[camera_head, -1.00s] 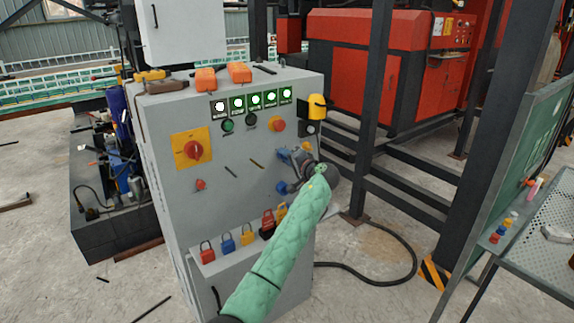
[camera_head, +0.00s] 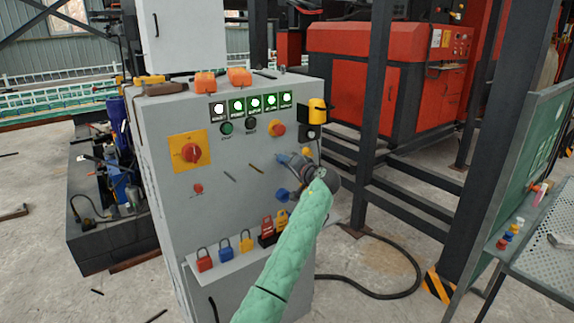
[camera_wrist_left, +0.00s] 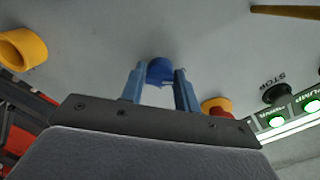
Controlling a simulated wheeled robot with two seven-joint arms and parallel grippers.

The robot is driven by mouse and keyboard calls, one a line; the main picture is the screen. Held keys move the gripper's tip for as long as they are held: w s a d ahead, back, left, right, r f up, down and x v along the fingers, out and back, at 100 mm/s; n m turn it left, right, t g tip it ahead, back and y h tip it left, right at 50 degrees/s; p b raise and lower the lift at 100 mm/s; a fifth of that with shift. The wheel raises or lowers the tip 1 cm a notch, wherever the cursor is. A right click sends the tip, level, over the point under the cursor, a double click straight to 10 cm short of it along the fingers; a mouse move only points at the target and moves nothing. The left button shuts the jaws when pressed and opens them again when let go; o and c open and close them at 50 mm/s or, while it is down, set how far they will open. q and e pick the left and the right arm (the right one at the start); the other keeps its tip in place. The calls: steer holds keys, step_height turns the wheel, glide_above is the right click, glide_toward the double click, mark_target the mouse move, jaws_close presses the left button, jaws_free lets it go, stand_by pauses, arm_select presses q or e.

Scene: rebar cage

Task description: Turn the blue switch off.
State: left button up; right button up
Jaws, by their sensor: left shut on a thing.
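The grey control cabinet (camera_head: 215,215) stands in the middle of the head view. My left gripper (camera_head: 283,159) is at the right part of its front panel, below the red stop knob on yellow (camera_head: 277,130). In the left wrist view, the blue switch (camera_wrist_left: 160,70) is between the two fingers of my left gripper (camera_wrist_left: 160,88), which is shut on it. The fingers partly hide the switch, and its setting cannot be read. A blue part (camera_head: 283,194) also shows just below the gripper in the head view. My right gripper is not in view.
A red rotary switch on yellow (camera_head: 190,151) is at left. Lit green indicators (camera_head: 255,103) line the top. Dark steel posts (camera_head: 372,110) stand close at right.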

arm_select(q)
steer(key=o, duration=0.9)
steer(key=shift+a, duration=0.1)
steer(key=shift+o, duration=0.2)
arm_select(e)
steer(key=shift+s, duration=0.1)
arm_select(q)
steer(key=b+v, duration=0.1)
steer(key=v, duration=0.7)
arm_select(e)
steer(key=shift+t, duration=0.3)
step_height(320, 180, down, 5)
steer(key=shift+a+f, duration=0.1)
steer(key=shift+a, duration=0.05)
